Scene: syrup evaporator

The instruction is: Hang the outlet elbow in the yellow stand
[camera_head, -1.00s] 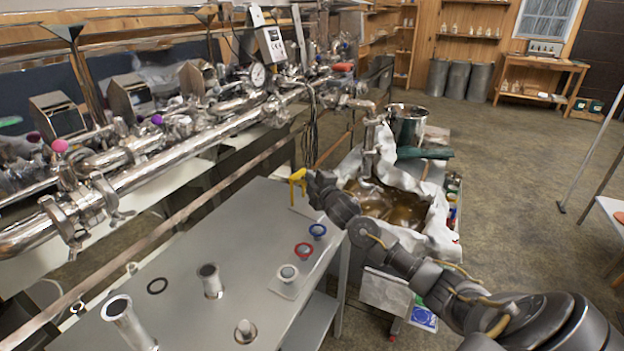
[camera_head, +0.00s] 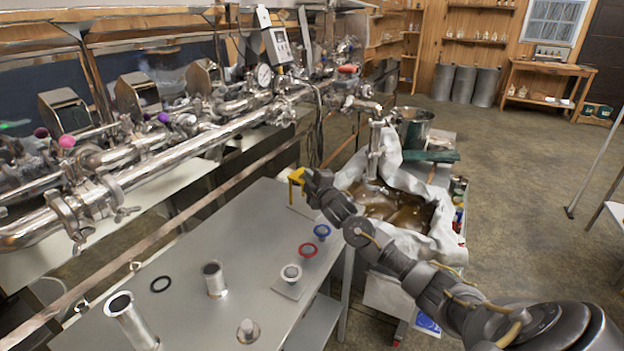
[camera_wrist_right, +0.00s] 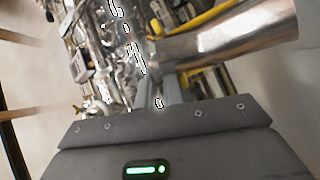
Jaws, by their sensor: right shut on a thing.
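The yellow stand (camera_head: 296,178) is at the far right corner of the grey table. My right gripper (camera_head: 310,180) is beside it, on its right, at the end of the arm reaching in from the right. In the right wrist view, the fingers (camera_wrist_right: 160,95) are shut on a shiny metal tube, which I take for the outlet elbow (camera_wrist_right: 235,40). Yellow parts of the stand (camera_wrist_right: 205,18) show close behind the tube. Whether the elbow touches the stand I cannot tell. In the head view my gripper and wrist hide the elbow. My left gripper is not in view.
The grey table (camera_head: 215,250) holds a blue ring (camera_head: 322,231), a red ring (camera_head: 307,250), a white ring (camera_head: 291,273), a black ring (camera_head: 160,284) and upright metal tubes (camera_head: 214,280). Steel piping (camera_head: 190,150) runs along the left. A cloth-lined bin (camera_head: 440,215) stands right of the table.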

